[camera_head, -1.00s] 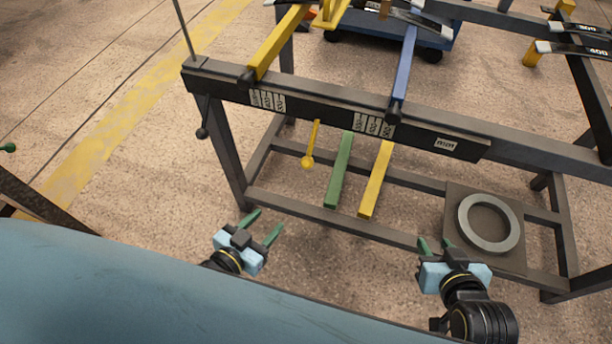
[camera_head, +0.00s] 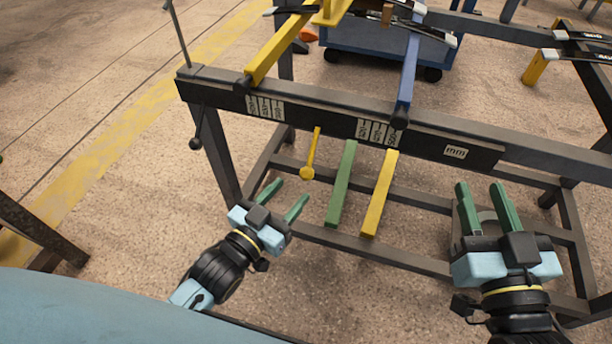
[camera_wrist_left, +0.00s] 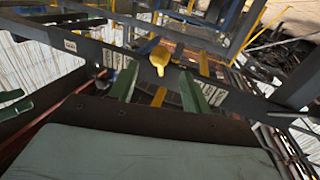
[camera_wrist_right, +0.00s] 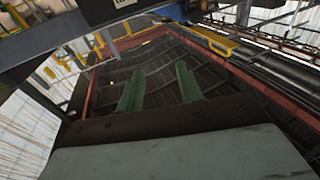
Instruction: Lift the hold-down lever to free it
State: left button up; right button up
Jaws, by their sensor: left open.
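The hold-down lever appears to be the short yellow bar with a round knob (camera_head: 308,170), hanging below the rack's front beam. Its yellow knob also shows in the left wrist view (camera_wrist_left: 160,57), just beyond and between the fingertips. My left gripper (camera_head: 288,195) has its green fingers spread and empty. It is below the knob in the head view and apart from it. My right gripper (camera_head: 481,192) is open and empty, well to the right of the lever; its spread fingers show in the right wrist view (camera_wrist_right: 160,75).
The dark front beam (camera_head: 330,112) carries white scale labels. A green bar (camera_head: 341,185) and a yellow bar (camera_head: 380,195) hang right of the lever. A lower frame rail (camera_head: 380,250) crosses behind the grippers. A black knob (camera_head: 195,143) hangs at the left post.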

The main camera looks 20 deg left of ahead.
aim_at(303, 176)
pick_arm(q)
jog(key=b+x, duration=0.2)
jog(key=x, duration=0.4)
jog(key=shift+w+d, duration=0.1)
jog(key=shift+w, duration=0.35)
pick_arm(e)
notch_tip(303, 176, up, 7)
jog(key=s+t+y, duration=0.1)
jog(key=s+t, duration=0.1)
jog(key=t, duration=0.3)
jog(key=shift+s+a+y, duration=0.15)
jog(key=shift+y, duration=0.25)
jog(key=shift+f, duration=0.1)
pick_arm(q)
grip_shut()
